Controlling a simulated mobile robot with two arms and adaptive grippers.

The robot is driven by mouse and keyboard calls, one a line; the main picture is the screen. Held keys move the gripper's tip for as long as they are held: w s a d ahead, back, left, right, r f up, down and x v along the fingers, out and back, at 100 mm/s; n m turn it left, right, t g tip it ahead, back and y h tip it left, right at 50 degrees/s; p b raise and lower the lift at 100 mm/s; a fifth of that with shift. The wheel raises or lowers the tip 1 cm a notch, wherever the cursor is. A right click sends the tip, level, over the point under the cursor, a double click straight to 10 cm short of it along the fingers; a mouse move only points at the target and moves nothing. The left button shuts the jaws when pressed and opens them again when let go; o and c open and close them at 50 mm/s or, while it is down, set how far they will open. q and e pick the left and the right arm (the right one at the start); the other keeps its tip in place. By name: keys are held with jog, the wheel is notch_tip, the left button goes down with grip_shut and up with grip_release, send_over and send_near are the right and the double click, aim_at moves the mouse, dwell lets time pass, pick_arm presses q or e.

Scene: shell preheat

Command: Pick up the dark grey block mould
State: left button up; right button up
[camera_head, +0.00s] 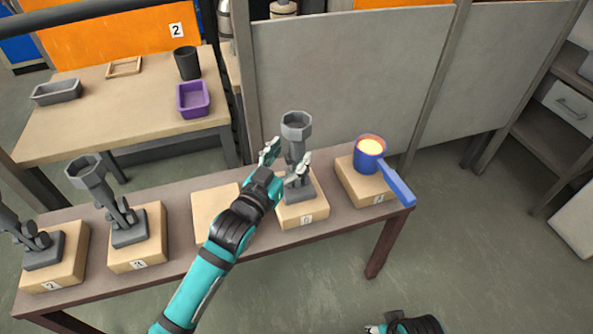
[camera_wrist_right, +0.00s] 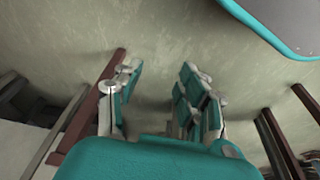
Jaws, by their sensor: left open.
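A dark grey piece with a hexagonal cup on a stem and a blocky base (camera_head: 297,125), which fits the block mould, stands upright on a wooden block on the near bench. My left gripper (camera_head: 288,157) is open at its stem, one finger to the left and one over the stem's right side; I cannot tell if they touch it. The arm partly hides the base. Similar dark grey pieces stand on blocks to the left (camera_head: 88,171). My right gripper (camera_wrist_right: 158,85) is open and empty above the floor in the right wrist view.
A blue ladle-like pot (camera_head: 369,154) with glowing contents sits on the right block, its handle reaching past the bench edge. An empty wooden block (camera_head: 213,207) lies left of the gripper. A grey partition (camera_head: 340,85) stands behind. The back table (camera_head: 120,120) holds trays and a dark cup.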

aim_at(293, 150)
pick_arm(q)
jog(key=x, duration=0.3)
jog(key=shift+w+d+f, duration=0.15)
jog(key=shift+w, duration=0.1)
pick_arm(e)
jog(key=v, duration=0.2)
jog(key=shift+w+r, duration=0.15)
jog(key=shift+r, duration=0.25)
pick_arm(q)
grip_shut()
